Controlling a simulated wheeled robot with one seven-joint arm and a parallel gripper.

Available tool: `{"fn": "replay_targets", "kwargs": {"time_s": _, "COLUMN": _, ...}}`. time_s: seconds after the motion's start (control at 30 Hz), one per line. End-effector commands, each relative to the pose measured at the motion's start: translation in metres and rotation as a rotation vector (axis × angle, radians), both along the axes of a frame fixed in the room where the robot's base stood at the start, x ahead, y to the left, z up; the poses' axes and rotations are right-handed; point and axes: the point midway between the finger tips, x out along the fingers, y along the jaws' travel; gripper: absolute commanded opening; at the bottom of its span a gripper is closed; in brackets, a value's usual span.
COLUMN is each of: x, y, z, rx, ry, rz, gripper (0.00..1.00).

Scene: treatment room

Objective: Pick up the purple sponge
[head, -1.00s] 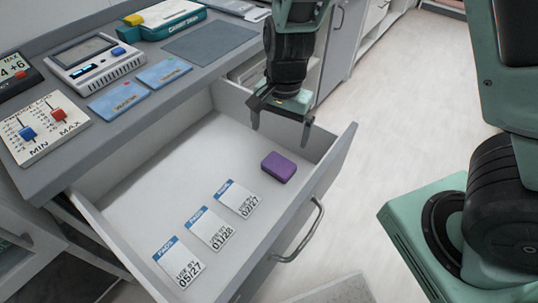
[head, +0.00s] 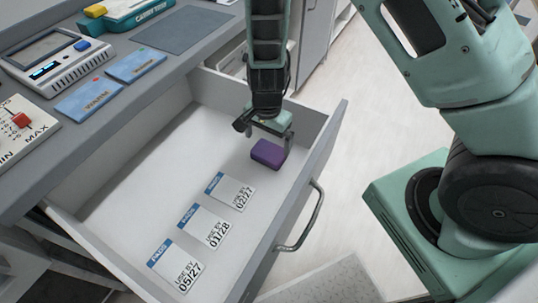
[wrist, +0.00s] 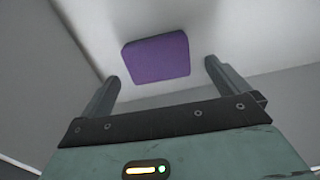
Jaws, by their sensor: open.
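The purple sponge (head: 267,153) lies on the floor of the open drawer, towards its right end. In the wrist view the sponge (wrist: 156,58) shows ahead of the fingertips, roughly centred between them. My gripper (head: 268,143) points down into the drawer, just above and around the sponge in the picture. In the wrist view my gripper (wrist: 160,78) has its two fingers wide apart with nothing between them. I cannot tell the exact height of the fingertips over the sponge.
The drawer (head: 92,237) is pulled out and also holds three date cards, one of them the 02/27 card (head: 230,191). Its front wall and handle (head: 303,220) are close to the sponge. The counter above holds a device (head: 58,62) and blue cards (head: 136,64).

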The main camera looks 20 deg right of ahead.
Motion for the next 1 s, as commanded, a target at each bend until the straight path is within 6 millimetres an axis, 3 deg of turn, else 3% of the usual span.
{"fn": "replay_targets", "kwargs": {"time_s": 0.4, "x": -0.005, "y": -0.001, "z": -0.049, "rx": -0.001, "ry": 0.002, "rz": -0.002, "gripper": 1.0}}
{"fn": "replay_targets", "kwargs": {"time_s": 0.7, "x": -0.005, "y": 0.0, "z": -0.054, "rx": 0.0, "ry": 0.0, "rz": -0.001, "gripper": 1.0}}
{"fn": "replay_targets", "kwargs": {"time_s": 0.73, "x": -0.005, "y": 0.0, "z": -0.054, "rx": 0.0, "ry": 0.0, "rz": -0.001, "gripper": 0.97}}
{"fn": "replay_targets", "kwargs": {"time_s": 0.83, "x": -0.005, "y": 0.0, "z": -0.054, "rx": 0.0, "ry": 0.0, "rz": -0.001, "gripper": 0.69}}
{"fn": "replay_targets", "kwargs": {"time_s": 0.87, "x": -0.005, "y": 0.0, "z": -0.054, "rx": 0.0, "ry": 0.0, "rz": -0.001, "gripper": 0.65}}
{"fn": "replay_targets", "kwargs": {"time_s": 1.0, "x": -0.005, "y": 0.0, "z": -0.054, "rx": 0.0, "ry": 0.0, "rz": -0.001, "gripper": 0.64}}
